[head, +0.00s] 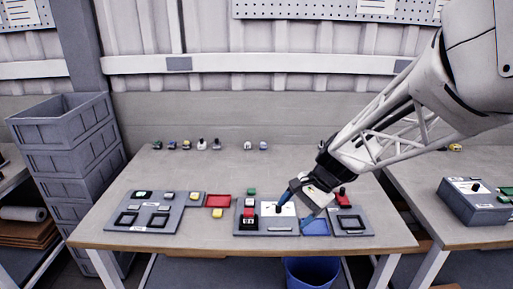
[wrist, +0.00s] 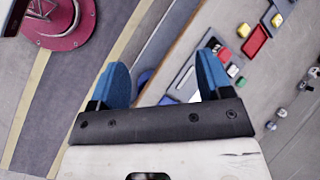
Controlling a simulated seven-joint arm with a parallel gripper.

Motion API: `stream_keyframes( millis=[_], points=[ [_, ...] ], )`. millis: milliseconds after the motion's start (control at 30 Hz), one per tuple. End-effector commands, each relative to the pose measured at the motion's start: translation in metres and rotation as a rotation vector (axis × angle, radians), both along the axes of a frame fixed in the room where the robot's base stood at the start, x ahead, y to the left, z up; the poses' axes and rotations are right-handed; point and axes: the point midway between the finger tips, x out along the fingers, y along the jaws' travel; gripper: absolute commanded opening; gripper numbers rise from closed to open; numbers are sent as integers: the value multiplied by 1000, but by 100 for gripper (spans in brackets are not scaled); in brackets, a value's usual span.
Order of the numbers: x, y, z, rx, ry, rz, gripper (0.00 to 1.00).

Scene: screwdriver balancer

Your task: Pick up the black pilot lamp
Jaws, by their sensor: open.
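My gripper (wrist: 160,76) is open, with nothing between its blue fingers in the wrist view. In the head view my gripper (head: 292,196) hangs over the right-hand panel on the table, near its white plate. A small black knob-like piece (head: 278,208) stands on that plate, close to the fingers. Another black-topped piece (head: 342,190) stands by a red part to the right. I cannot tell which of these, if either, is the black pilot lamp. The gripper hides part of the panel.
A grey panel (head: 130,219) with black frames lies at left. Red tray (head: 217,201) and blue tray (head: 316,228) lie on the table (head: 180,170). Several small parts stand along the back. Grey crates (head: 68,150) are stacked at left; a side table holds a grey box (head: 474,208).

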Motion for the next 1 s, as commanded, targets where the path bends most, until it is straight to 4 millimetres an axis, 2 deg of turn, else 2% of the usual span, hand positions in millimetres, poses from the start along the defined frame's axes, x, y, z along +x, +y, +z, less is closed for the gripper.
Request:
stream_keyframes(
  millis=[33,567,1000],
  points=[
    [11,3,-7,23,28,-24,72],
    [113,34,-77,265,301,-308,72],
    [190,50,-151,448,519,-538,72]
  ],
)
